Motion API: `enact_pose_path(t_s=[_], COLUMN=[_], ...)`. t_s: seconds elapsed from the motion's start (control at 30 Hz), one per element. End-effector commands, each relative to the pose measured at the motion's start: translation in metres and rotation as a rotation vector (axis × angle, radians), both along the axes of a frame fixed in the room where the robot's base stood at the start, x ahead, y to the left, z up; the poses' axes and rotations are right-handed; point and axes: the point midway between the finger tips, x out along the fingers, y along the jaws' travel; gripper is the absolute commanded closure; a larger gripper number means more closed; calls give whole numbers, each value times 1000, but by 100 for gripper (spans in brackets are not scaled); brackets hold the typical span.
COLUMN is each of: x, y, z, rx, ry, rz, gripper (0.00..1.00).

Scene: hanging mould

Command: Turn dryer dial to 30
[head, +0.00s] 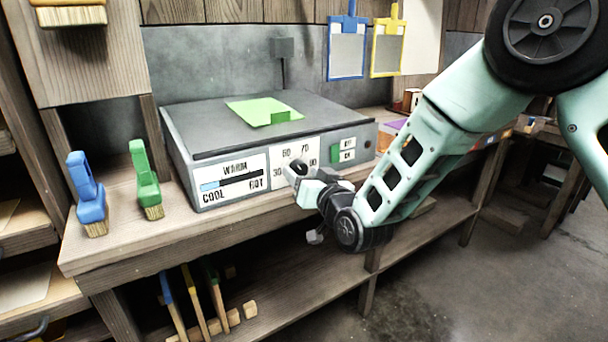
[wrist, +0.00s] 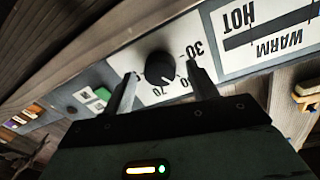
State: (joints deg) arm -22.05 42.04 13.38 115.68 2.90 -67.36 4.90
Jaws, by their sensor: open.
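The dryer (head: 190,150) is a grey box on the wooden bench. Its white dial plate (head: 281,157) carries numbers, with 30 at the left, 60 and 70 at the top and 90 at the right in the head view. The round black dial (wrist: 160,67) shows clearly in the wrist view, where the plate looks upside down. My gripper (head: 302,177) is at the dial plate and partly covers it. In the wrist view its open fingers (wrist: 161,75) lie on either side of the dial, apart from it. I cannot tell exactly where the dial's mark points.
A warm-cool gauge (head: 233,181) is left of the dial plate, and a green switch (head: 337,153) is right of it. A green sheet (head: 264,111) lies on the dryer's lid. A blue brush (head: 86,190) and a green brush (head: 145,178) stand on the bench at left.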

Motion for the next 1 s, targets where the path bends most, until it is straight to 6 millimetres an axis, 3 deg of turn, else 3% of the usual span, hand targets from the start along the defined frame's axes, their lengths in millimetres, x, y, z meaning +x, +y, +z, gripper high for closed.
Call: enact_pose_path(t_s=[0.37,0.5,0.53,1.0], x=[5,5,5,5], y=[3,3,3,3], z=[0,0,0,-2], rx=[0,0,0,-74], ry=[0,0,0,-51], rz=[0,0,0,0], gripper=[42,81,86,86])
